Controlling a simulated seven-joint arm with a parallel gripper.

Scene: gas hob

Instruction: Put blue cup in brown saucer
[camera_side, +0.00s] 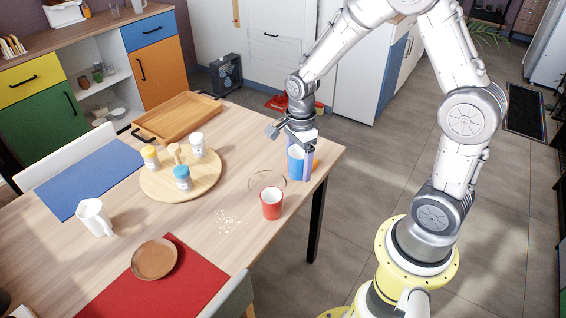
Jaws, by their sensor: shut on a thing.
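The blue cup (295,163) stands upright near the right edge of the wooden table. My gripper (298,165) points down over it and is shut on it, with fingers at the cup's sides. Whether the cup touches the table is hard to tell. The brown saucer (155,259) lies on the red placemat (205,276) at the front left, and it is empty. It is well apart from the cup.
A red cup (271,204) stands just in front of the blue cup. A round board (205,185) with several small jars, a white mug (95,217) and a wooden tray (177,118) occupy the left and back. Crumbs (229,221) lie mid-table.

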